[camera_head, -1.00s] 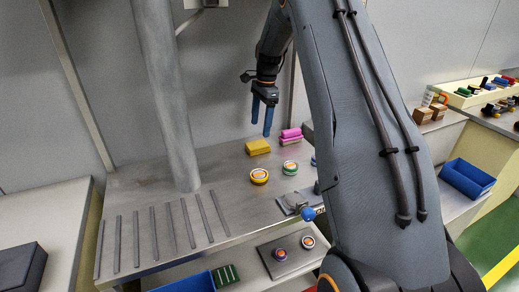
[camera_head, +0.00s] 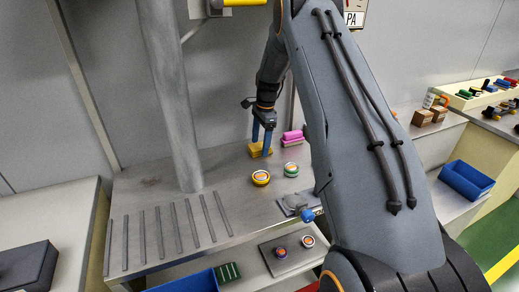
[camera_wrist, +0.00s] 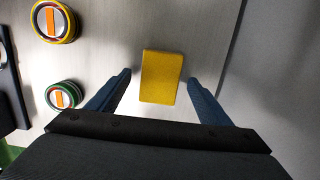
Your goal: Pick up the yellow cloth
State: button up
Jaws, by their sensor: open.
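The yellow cloth (camera_head: 257,151) is a small folded block lying on the metal table (camera_head: 150,215) near the back wall. It also shows in the wrist view (camera_wrist: 161,78), between and slightly beyond the two blue fingertips. My gripper (camera_head: 262,145) points down at the cloth, with its fingers partly in front of it in the head view. In the wrist view the gripper (camera_wrist: 160,78) is open, one finger on each side of the cloth, with a gap on both sides.
A pink stack (camera_head: 292,137) lies right of the cloth. A yellow round part (camera_head: 260,178) and a green round part (camera_head: 291,169) stand in front of it. A grey post (camera_head: 170,100) rises on the left. Metal strips line the table's front left.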

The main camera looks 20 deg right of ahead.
aim_at(260, 146)
jog(key=c, duration=1.1)
jog(key=shift+r, duration=0.1)
jog(key=shift+c, duration=0.2)
notch_tip(260, 146, up, 10)
jog(key=b, duration=0.3)
jog(key=o, duration=0.5)
jog(key=c, duration=0.7)
